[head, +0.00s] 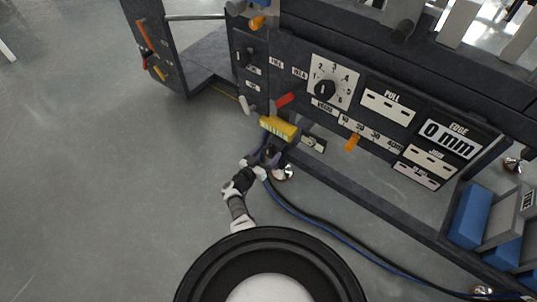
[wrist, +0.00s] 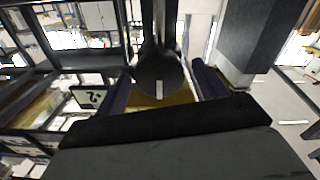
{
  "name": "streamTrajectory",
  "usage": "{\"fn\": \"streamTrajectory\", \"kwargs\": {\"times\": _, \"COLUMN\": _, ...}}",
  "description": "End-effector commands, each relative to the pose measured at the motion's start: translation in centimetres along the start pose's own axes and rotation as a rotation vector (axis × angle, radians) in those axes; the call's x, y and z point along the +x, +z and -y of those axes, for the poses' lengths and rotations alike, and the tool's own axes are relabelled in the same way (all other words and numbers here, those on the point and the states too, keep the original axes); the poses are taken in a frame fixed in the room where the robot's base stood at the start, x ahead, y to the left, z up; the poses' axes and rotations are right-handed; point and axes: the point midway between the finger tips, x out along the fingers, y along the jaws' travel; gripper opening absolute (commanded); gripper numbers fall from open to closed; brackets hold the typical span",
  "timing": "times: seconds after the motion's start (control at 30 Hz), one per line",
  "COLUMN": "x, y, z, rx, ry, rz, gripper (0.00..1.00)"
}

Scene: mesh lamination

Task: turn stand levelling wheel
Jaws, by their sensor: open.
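My gripper (head: 270,153) is low in front of the dark machine stand, beneath its control panel. In the wrist view my gripper (wrist: 162,92) is open, with one dark finger on each side. A round dark wheel (wrist: 158,76) with a white mark on its face shows between the fingers. It looks like the levelling wheel, with a dark rod rising above it. I cannot tell whether the fingers touch it. In the head view the wheel is hidden by my gripper and a yellow block (head: 280,127). A shiny foot (head: 284,172) shows just beside my gripper.
The control panel has a dial (head: 325,88), a red lever (head: 286,99) and an orange lever (head: 352,142). A blue and black cable (head: 330,226) runs along the floor to the right. Blue boxes (head: 483,215) stand at the right. The floor (head: 100,180) on the left is clear.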

Motion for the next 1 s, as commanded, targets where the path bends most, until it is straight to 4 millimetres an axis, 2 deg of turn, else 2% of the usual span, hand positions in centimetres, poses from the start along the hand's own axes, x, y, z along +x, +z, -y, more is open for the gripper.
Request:
{"fn": "streamTrajectory", "kwargs": {"times": 0.17, "x": 1.06, "y": 0.04, "z": -0.03, "rx": -0.001, "ry": 0.000, "rz": -0.001, "gripper": 0.71}}
{"fn": "streamTrajectory", "kwargs": {"times": 0.43, "x": 1.14, "y": -0.04, "z": -0.01, "rx": -0.001, "ry": -0.001, "rz": -0.001, "gripper": 0.71}}
{"fn": "streamTrajectory", "kwargs": {"times": 0.77, "x": 1.11, "y": -0.03, "z": -0.02, "rx": -0.001, "ry": -0.001, "rz": -0.001, "gripper": 0.28}}
{"fn": "streamTrajectory", "kwargs": {"times": 1.0, "x": 1.10, "y": -0.05, "z": -0.01, "rx": -0.018, "ry": 0.000, "rz": -0.001, "gripper": 0.27}}
